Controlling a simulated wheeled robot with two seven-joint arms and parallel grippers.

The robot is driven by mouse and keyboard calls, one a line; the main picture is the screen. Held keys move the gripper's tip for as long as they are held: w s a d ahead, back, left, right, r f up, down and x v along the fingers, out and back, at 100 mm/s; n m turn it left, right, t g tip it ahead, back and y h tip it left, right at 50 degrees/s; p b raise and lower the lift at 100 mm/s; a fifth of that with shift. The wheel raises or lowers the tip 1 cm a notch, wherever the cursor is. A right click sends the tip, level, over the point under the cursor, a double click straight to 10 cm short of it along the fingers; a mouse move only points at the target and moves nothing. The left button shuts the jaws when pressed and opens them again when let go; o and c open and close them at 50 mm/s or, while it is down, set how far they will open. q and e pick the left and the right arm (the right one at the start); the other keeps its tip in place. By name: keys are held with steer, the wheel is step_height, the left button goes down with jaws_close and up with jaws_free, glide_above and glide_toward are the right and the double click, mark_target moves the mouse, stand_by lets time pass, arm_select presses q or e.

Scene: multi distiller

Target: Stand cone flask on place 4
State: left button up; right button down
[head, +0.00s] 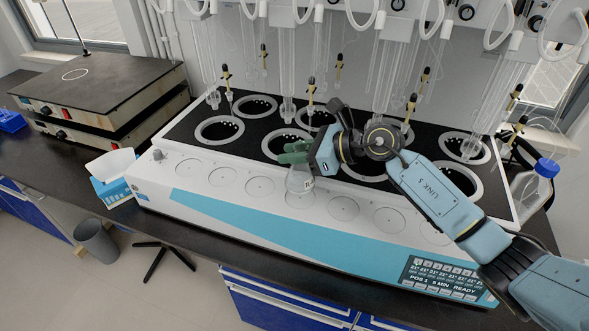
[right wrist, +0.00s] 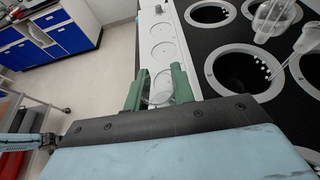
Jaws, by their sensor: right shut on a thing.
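The clear cone flask (head: 299,181) is upright over the row of round marked places on the white front ledge of the distiller (head: 230,205). Marked circles show on both sides of it, such as one to its left (head: 260,187) and one to its right (head: 343,208). My right gripper (head: 294,153) has its green fingers shut on the flask's upper part. In the right wrist view the flask (right wrist: 160,92) sits between the two fingers. The circle under it is hidden, and I cannot tell whether its base touches the ledge. My left gripper is not in view.
Black-topped heating wells with grey rings (head: 219,130) lie behind the ledge, with glass tubes (head: 287,90) hanging above them. A tissue box (head: 112,185) and hot plates (head: 100,90) stand at left. A blue-capped bottle (head: 535,185) stands at right.

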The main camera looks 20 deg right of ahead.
mark_target(294, 166)
step_height(294, 166, down, 4)
steer(key=shift+f, duration=0.1)
stand_by(0.4)
steer(key=shift+f, duration=0.15)
steer(key=c, duration=1.2)
jaws_free()
steer(key=shift+r, duration=0.25)
steer(key=b+v, duration=0.1)
steer(key=v, duration=1.1)
steer(key=shift+s+f, duration=0.1)
